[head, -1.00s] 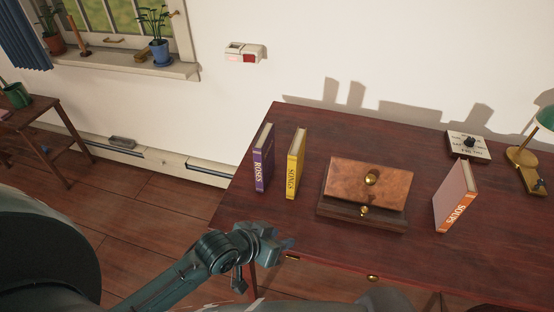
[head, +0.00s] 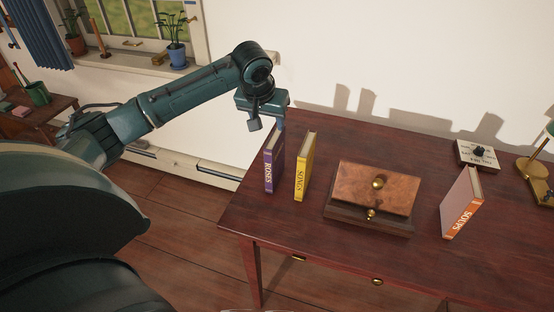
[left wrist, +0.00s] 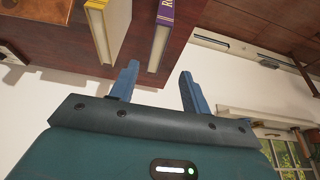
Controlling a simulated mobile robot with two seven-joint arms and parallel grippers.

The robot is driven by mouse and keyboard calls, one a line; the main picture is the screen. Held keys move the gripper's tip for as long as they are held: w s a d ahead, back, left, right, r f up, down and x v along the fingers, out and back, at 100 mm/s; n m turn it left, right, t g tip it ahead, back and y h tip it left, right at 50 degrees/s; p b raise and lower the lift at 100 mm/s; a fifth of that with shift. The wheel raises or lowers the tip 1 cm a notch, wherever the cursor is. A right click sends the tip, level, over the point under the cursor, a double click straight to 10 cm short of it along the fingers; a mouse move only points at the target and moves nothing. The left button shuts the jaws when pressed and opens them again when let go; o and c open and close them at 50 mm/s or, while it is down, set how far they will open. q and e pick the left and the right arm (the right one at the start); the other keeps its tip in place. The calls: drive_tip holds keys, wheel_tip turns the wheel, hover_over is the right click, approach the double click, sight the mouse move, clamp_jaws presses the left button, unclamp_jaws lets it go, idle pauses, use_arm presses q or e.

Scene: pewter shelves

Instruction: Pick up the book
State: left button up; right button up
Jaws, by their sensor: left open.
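Three books stand upright on the desk: a purple one marked ROSES (head: 271,172), a yellow one marked SONGS (head: 304,168), and a pink one with an orange spine (head: 461,207) at the right. My left gripper (head: 267,122) is open, just above the top far end of the purple book, whose top it partly hides. In the left wrist view, the purple book (left wrist: 165,28) lies ahead of the gap between the open fingers (left wrist: 158,76). The yellow book (left wrist: 106,25) is left of them there. Nothing is held. My right gripper is out of view.
The yellow book stands close beside the purple one. The wall is behind the desk.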

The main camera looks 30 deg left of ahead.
sight(274, 137)
use_arm(q)
drive_tip(key=x, duration=1)
drive_tip(key=shift+w+d+f, duration=0.2)
drive_tip(key=shift+w+f, duration=0.2)
drive_tip(key=shift+f, duration=0.25)
drive_tip(key=shift+p, duration=0.3)
drive_tip(key=shift+f, duration=0.2)
clamp_jaws()
idle(0.4)
